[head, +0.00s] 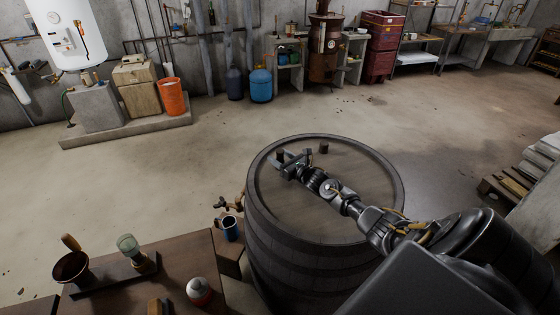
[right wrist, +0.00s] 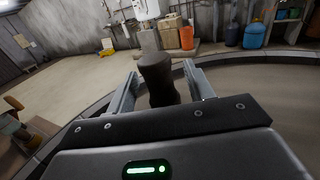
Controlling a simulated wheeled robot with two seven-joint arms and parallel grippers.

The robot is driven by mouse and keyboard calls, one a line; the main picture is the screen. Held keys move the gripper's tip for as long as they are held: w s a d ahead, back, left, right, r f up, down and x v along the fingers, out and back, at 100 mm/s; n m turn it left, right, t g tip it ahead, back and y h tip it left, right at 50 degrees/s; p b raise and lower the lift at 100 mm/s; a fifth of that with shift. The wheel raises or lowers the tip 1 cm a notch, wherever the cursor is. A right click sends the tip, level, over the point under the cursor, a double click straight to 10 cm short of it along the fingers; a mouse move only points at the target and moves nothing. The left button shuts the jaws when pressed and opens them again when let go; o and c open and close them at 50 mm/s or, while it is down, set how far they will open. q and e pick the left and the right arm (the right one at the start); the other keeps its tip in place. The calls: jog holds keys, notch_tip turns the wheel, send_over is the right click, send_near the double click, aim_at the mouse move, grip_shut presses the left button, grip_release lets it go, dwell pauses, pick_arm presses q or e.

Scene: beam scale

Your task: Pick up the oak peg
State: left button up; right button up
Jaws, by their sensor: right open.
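A dark brown peg (head: 281,155) stands on the barrel top at my right gripper (head: 291,162). In the right wrist view this dark peg (right wrist: 158,80) is upright between the two spread jaws, with a gap visible on each side. My right gripper is open around it, and the peg's lower end is hidden behind the gripper body. A second short dark peg (head: 324,147) stands on the barrel top to the right of the gripper. I cannot tell by colour which one is the oak peg. My left gripper is not in view.
The barrel (head: 270,205) has a raised rim around its top. Open floor lies beyond.

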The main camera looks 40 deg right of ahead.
jog(key=shift+w, duration=0.15)
jog(key=shift+r, duration=0.1)
jog(key=c, duration=1)
jog(key=shift+r, duration=0.1)
jog(key=shift+c, duration=0.3)
jog(key=shift+r+b, duration=0.5)
jog(key=shift+b, duration=0.05)
jog(key=s+a+r+b, duration=0.5)
jog(key=s+a+r, duration=0.3)
jog(key=s+r, duration=0.3)
jog(key=shift+s+r+b, duration=0.4)
